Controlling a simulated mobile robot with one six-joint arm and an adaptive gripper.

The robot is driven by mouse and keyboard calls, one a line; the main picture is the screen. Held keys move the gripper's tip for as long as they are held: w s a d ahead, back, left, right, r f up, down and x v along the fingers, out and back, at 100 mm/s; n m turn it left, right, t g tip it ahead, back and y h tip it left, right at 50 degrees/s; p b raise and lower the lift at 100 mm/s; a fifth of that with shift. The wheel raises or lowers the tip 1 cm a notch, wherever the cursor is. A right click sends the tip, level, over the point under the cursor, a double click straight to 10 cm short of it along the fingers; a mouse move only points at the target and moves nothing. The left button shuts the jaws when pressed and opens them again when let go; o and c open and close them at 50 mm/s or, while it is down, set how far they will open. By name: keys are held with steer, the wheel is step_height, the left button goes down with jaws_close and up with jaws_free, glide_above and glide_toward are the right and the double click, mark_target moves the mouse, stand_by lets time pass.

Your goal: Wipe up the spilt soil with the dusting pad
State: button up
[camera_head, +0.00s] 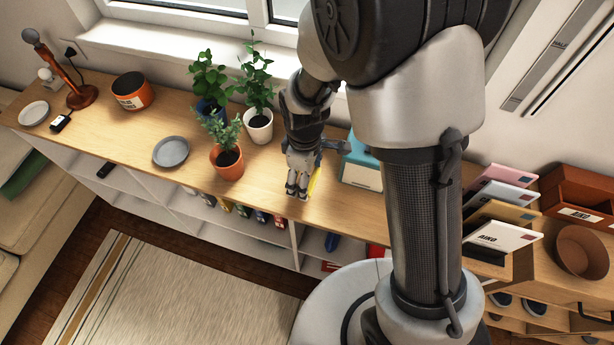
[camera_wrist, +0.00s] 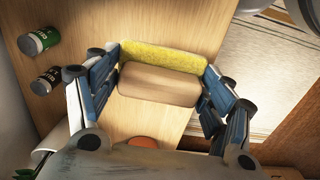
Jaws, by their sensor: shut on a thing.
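My gripper (camera_head: 298,190) is over the wooden counter (camera_head: 190,117), to the right of the potted plants. It is shut on the dusting pad, which shows as a thin yellow strip (camera_head: 314,184) beside the fingers. In the wrist view my gripper (camera_wrist: 162,68) has one finger at each end of the dusting pad (camera_wrist: 158,86). The pad has a tan block and a fuzzy yellow side. I cannot tell whether it touches the counter. I see no clear spilt soil; my arm and the pad hide part of the counter.
A terracotta pot plant (camera_head: 228,160), a white pot plant (camera_head: 259,125) and a blue pot plant (camera_head: 210,107) stand left of my gripper. A grey plate (camera_head: 171,151) lies farther left. A teal-and-white box (camera_head: 361,170) is close right. Two cans (camera_wrist: 38,40) (camera_wrist: 45,81) stand near the pad.

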steer(key=shift+r+p, duration=0.95)
steer(key=shift+r, duration=0.55)
